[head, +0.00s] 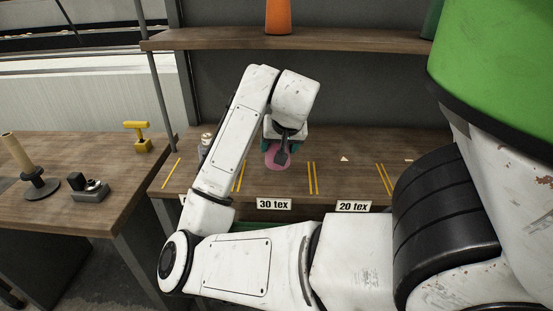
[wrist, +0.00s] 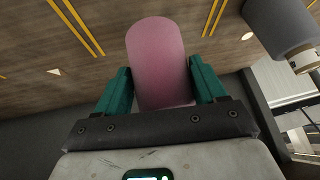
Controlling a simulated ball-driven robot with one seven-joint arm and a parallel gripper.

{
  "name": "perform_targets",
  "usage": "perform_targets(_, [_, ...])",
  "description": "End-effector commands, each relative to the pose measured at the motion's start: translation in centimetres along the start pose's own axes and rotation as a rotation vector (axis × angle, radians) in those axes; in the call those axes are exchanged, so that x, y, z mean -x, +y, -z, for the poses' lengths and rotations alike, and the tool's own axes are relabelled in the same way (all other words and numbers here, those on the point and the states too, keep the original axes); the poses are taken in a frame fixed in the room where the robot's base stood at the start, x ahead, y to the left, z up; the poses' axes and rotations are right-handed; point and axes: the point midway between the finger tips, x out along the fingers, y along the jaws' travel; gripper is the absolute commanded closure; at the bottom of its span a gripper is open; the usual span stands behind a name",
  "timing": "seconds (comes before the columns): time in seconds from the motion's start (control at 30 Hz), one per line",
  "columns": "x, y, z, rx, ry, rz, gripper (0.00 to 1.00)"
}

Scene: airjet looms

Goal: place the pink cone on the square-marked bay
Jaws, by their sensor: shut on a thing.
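My gripper (head: 284,138) is shut on the pink cone (head: 273,156), over the bay labelled "30 tex" between two pairs of yellow lines. In the wrist view the pink cone (wrist: 157,60) sits between the teal fingers (wrist: 160,85), its far end pointing at the shelf. I cannot tell whether it touches the shelf. No square mark can be made out; any mark in the bay under the cone is hidden. The "20 tex" bay to the right has a white triangle (head: 344,158).
A grey cone (wrist: 280,25) stands in the bay left of my gripper, partly behind my arm in the head view. An orange cone (head: 278,16) is on the upper shelf (head: 340,38). The left table (head: 75,165) holds a tan tube on a stand (head: 30,165) and a yellow-handled tool (head: 139,135).

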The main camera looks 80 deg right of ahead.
Motion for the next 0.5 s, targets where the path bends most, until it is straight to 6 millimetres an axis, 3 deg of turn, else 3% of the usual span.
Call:
perform_targets(0.1, [-1.4,-0.8,-0.5,0.004,-0.002,0.002,0.70])
perform_targets(0.27, [-3.1,-0.3,-1.6,0.002,-0.002,0.000,0.70])
perform_targets(0.5, [-3.5,-0.3,-1.8,0.001,0.001,0.001,0.70])
